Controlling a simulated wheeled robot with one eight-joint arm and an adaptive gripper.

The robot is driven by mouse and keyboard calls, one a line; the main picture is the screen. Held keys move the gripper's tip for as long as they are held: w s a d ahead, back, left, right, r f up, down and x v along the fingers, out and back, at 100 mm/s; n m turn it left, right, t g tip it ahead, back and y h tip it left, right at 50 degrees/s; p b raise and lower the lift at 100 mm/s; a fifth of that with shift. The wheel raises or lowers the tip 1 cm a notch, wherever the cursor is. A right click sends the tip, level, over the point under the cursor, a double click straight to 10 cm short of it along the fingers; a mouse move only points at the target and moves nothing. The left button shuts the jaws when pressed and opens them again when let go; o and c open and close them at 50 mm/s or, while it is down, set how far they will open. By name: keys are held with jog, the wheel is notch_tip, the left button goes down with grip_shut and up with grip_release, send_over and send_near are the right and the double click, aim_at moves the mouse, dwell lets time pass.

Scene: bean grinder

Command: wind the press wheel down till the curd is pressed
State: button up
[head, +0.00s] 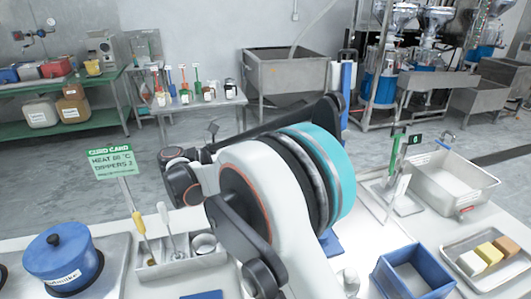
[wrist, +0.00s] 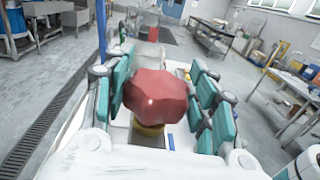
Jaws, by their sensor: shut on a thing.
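The red lobed press wheel (wrist: 155,96) fills the middle of the wrist view. My gripper (wrist: 160,85) is shut on it, with teal-padded fingers on its left and right sides. A yellowish part (wrist: 149,130) shows just under the wheel. The rest of the press and the curd are hidden, so how far the curd is pressed cannot be seen. In the head view my arm covers the middle of the bench and hides the wheel and my gripper.
A blue pot (head: 63,255) and a sign (head: 111,161) stand at left, beside a utensil tray (head: 150,270). At right are an empty blue bin (head: 392,290), a steel basin (head: 450,183) and a tray (head: 518,270) with several blocks.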

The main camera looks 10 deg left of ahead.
jog(key=o, duration=1.1)
jog(key=shift+w+d, duration=0.1)
notch_tip(320, 180, up, 10)
